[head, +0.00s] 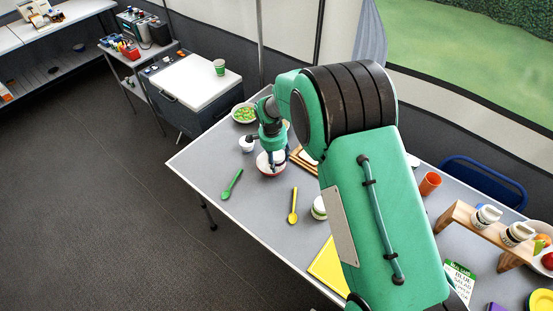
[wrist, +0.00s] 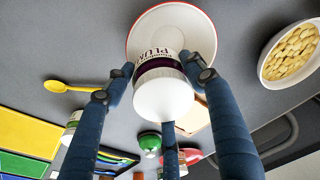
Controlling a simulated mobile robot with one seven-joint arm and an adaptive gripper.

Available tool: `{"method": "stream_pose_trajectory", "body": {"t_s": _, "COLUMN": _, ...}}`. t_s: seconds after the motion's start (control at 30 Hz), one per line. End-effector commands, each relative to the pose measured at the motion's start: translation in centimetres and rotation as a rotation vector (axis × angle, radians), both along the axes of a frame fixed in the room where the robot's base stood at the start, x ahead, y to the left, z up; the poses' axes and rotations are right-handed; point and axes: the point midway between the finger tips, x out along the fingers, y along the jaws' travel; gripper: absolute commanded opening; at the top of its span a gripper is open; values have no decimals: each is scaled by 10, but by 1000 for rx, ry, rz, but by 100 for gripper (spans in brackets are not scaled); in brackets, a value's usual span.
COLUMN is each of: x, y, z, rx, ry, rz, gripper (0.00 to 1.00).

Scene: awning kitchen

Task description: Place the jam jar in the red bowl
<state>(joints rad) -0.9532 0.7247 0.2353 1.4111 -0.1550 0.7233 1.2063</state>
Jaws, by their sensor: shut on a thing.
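My gripper (head: 272,148) is over the red bowl (head: 262,168) on the grey table in the head view. In the wrist view, my gripper (wrist: 158,78) is shut on the jam jar (wrist: 163,98), a white jar with a label reading "PLUM". The fingers press on its sides. The red bowl (wrist: 139,36) shows behind the jar there, with a white inside and a red rim; the jar overlaps its edge. The gap between jar and bowl is hard to judge. The jar is mostly hidden by my gripper in the head view.
A green spoon (head: 232,184) and a yellow spoon (head: 293,206) lie near the bowl. A small white cup (head: 246,143) and a bowl of green food (head: 244,113) stand behind it. A yellow board (head: 326,268) and an orange cup (head: 430,183) are further right.

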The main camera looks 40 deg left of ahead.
Motion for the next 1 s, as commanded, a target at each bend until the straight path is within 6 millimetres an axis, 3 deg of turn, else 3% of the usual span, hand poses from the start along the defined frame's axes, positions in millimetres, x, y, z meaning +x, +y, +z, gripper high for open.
{"method": "stream_pose_trajectory", "body": {"t_s": 0.03, "x": 0, "y": 0, "z": -1, "rx": 0, "ry": 0, "rz": 0, "gripper": 59}}
{"method": "stream_pose_trajectory", "body": {"t_s": 0.1, "x": 0, "y": 0, "z": 0, "rx": 0, "ry": 0, "rz": 0, "gripper": 72}}
{"method": "stream_pose_trajectory", "body": {"t_s": 0.13, "x": 0, "y": 0, "z": 0, "rx": 0, "ry": 0, "rz": 0, "gripper": 74}}
{"method": "stream_pose_trajectory", "body": {"t_s": 0.57, "x": 0, "y": 0, "z": 2, "rx": 0, "ry": 0, "rz": 0, "gripper": 74}}
{"method": "stream_pose_trajectory", "body": {"t_s": 0.77, "x": 0, "y": 0, "z": 16, "rx": 1, "ry": 0, "rz": 0, "gripper": 74}}
{"method": "stream_pose_trajectory", "body": {"t_s": 1.0, "x": -4, "y": 1, "z": 50, "rx": 2, "ry": -1, "rz": -1, "gripper": 74}}
